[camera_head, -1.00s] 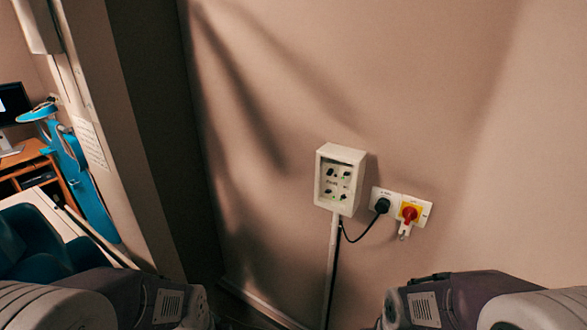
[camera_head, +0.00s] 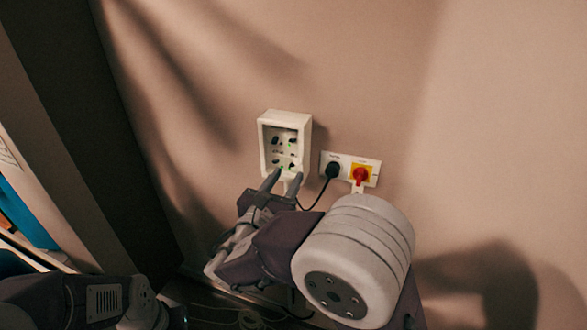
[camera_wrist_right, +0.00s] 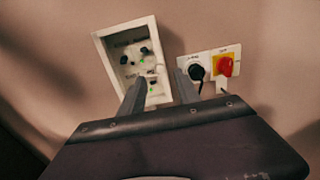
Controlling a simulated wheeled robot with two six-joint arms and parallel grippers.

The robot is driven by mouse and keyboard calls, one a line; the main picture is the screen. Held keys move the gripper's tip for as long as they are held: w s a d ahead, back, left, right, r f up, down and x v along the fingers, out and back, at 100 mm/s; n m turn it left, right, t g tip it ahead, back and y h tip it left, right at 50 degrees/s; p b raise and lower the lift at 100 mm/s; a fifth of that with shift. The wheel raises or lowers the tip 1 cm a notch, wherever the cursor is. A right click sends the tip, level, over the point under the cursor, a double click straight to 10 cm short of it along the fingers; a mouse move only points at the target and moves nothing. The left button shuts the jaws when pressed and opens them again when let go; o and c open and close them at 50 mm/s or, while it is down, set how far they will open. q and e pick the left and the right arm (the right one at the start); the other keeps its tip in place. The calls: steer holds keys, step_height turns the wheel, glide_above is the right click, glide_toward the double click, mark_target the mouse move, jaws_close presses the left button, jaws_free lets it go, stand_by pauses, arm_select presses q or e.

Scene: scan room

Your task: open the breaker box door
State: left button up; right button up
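The breaker box (camera_head: 264,147) is a white box on the wall, with dark switches and green lights on its front. I cannot tell from these views how its door stands. My right gripper (camera_head: 283,178) is open, with its two fingers apart at the lower front of the box. In the right wrist view the fingers (camera_wrist_right: 158,85) point up at the lower part of the box (camera_wrist_right: 103,60), and the left finger covers part of its front. A small pale part shows between the fingers; contact cannot be told. My left gripper is out of view; only part of that arm shows at lower left.
Right of the box, a wall socket holds a black plug (camera_head: 333,170) with a hanging cable. Beside it is a red rotary switch (camera_head: 361,175) on a yellow plate. A dark recess and door frame lie at the left. The wall above is clear.

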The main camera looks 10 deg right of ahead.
mark_target(296, 163)
steer(key=x, duration=0.5)
steer(key=shift+w+d+f, duration=0.1)
steer(key=shift+w, duration=0.05)
jaws_close()
stand_by(1.2)
